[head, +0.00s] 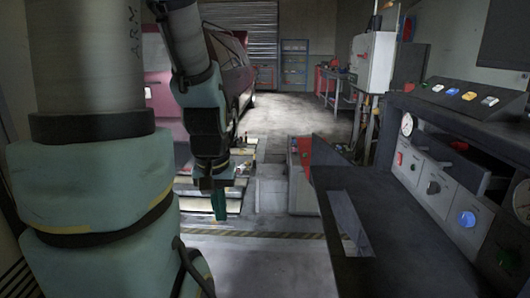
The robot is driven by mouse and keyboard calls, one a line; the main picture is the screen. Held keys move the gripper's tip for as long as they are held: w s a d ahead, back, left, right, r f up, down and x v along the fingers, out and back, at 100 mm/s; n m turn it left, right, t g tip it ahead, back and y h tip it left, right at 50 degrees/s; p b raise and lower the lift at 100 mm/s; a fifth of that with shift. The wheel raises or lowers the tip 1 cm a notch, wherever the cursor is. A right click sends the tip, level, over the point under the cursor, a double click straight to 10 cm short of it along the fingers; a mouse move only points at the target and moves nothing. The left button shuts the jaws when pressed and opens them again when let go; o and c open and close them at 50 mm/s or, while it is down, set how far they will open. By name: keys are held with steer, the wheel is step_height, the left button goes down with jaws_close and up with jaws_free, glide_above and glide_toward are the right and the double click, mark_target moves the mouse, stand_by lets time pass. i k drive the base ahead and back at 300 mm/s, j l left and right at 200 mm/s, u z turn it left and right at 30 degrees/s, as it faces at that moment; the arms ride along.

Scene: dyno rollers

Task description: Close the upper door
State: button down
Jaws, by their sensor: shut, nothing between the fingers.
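My gripper (219,206) hangs from my arm left of centre, pointing down, shut and empty. It is apart from the console (455,190) at the right. In the console's upper front is a dark recess, with a dark panel (470,157) sticking out of it. This may be the upper door, standing open, but I cannot tell for sure. A larger dark flat panel (400,235) juts out lower down, toward the left and toward me. My gripper is left of both panels and touches neither. The hinges are not clear.
The console carries gauges, a blue knob (466,219) and coloured switches (463,94). A red box (301,160) stands behind the lower panel. A dark red car (228,70) is at the back left. The floor (290,120) beyond is largely clear.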

mark_target(406, 262)
steer(key=z, duration=0.9)
steer(key=j+z, duration=0.45)
steer(key=k+j+z, duration=0.15)
steer(key=z, duration=0.3)
steer(key=k+j+z, duration=0.15)
steer(key=j+z, duration=0.3)
steer(key=k+j, duration=0.45)
